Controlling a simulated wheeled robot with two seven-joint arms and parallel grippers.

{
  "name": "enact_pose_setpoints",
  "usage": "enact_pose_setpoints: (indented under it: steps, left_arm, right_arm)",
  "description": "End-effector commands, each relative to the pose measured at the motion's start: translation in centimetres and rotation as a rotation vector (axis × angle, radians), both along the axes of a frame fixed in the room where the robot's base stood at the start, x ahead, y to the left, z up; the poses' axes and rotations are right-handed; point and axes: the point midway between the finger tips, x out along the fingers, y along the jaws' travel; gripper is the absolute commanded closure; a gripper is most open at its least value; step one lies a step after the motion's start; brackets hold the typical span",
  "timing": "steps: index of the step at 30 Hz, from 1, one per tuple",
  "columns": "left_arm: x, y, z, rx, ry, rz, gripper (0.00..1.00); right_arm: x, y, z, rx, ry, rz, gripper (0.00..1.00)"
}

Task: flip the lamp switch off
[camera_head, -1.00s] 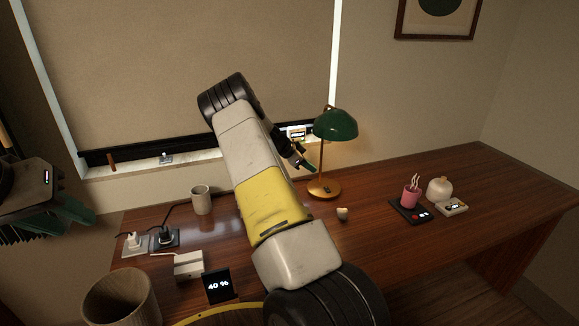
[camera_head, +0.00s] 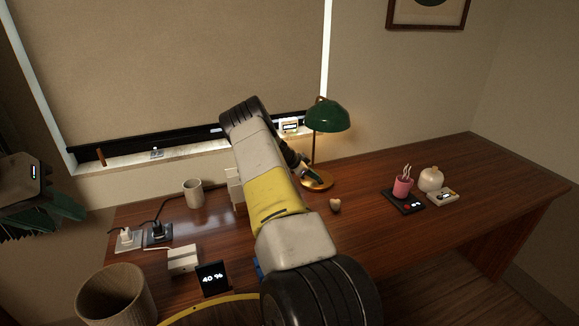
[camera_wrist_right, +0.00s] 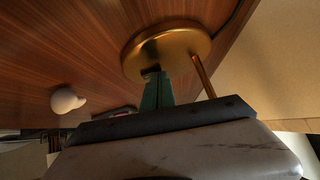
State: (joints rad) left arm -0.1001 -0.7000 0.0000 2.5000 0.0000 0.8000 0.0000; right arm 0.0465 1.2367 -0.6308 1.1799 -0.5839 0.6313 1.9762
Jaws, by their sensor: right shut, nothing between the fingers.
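The desk lamp has a green shade (camera_head: 328,117), a thin stem and a round brass base (camera_head: 322,183) on the wooden desk. Warm light shows on the wall beside the stem. My right gripper (camera_head: 312,174) is shut and empty, low at the lamp base. In the right wrist view, its green fingers (camera_wrist_right: 157,90) point at the brass base (camera_wrist_right: 185,46), with the tips at a small dark switch (camera_wrist_right: 151,71) on it. I cannot tell whether they touch. The switch's position is hidden. My left gripper (camera_head: 55,212) hangs at the left, away from the lamp; its opening is unclear.
A small pale round object (camera_head: 335,205) sits in front of the lamp. A mug (camera_head: 193,192) and plugs stand left. The desk's far right is clear.

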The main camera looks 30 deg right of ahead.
Motion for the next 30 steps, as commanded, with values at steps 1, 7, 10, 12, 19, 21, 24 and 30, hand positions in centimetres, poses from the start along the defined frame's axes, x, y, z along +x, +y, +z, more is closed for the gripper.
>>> enact_pose_setpoints:
  steps: [1,7,10,12,19,21,24,30]
  left_arm:
    - [0.0,0.0,0.0,0.0,0.0,0.0,0.65]
    - [0.0,0.0,0.0,0.0,0.0,0.0,0.65]
    - [0.0,0.0,0.0,0.0,0.0,0.0,0.65]
    - [0.0,0.0,0.0,0.0,0.0,0.0,0.65]
    - [0.0,0.0,0.0,0.0,0.0,0.0,0.65]
    - [0.0,0.0,0.0,0.0,0.0,0.0,0.65]
    - [0.0,0.0,0.0,0.0,0.0,0.0,0.65]
    - [0.0,0.0,0.0,0.0,0.0,0.0,0.65]
  right_arm:
    - [0.0,0.0,0.0,0.0,0.0,0.0,1.0]
    - [0.5,-0.1,-1.0,-0.001,0.017,0.001,1.0]
    - [0.5,-0.1,-1.0,0.002,0.037,0.0,1.0]
    - [0.4,-0.1,-1.0,0.002,0.038,0.0,1.0]
    - [0.1,0.0,-1.1,0.004,0.041,-0.002,1.0]
    - [-0.2,0.0,-1.0,0.004,0.041,-0.002,1.0]
    - [-0.8,0.0,-0.9,0.003,0.043,-0.004,1.0]
    - [-1.4,0.0,-0.7,0.002,0.042,-0.004,1.0]
